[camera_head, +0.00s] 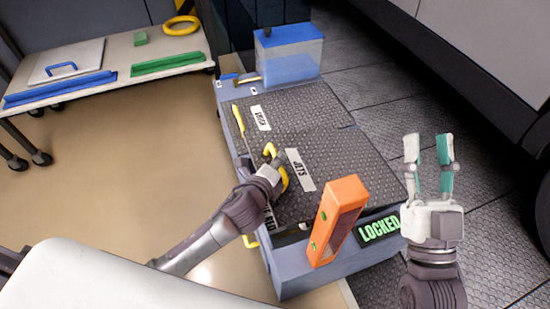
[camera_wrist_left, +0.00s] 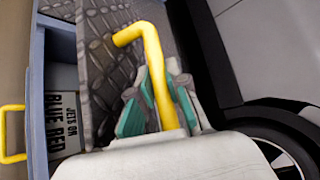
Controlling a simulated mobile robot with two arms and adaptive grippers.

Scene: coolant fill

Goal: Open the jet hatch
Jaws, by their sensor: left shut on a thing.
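The jet hatch (camera_head: 325,155) is a dark diamond-plate panel with a white JETS label (camera_head: 300,169), on top of a blue-grey cabinet. My left gripper (camera_head: 272,167) is shut on the yellow hatch handle (camera_head: 283,180) at the panel's left side. In the left wrist view, the handle (camera_wrist_left: 155,70) rises between the teal-padded fingers and bends left at its top. My right gripper (camera_head: 428,165) is open and empty, upright to the right of the cabinet.
An orange frame (camera_head: 337,215) and a green LOCKED sign (camera_head: 379,228) are at the cabinet's near end. A label (camera_wrist_left: 65,120) reads JETS ON, BLUE RED. A vehicle is right.

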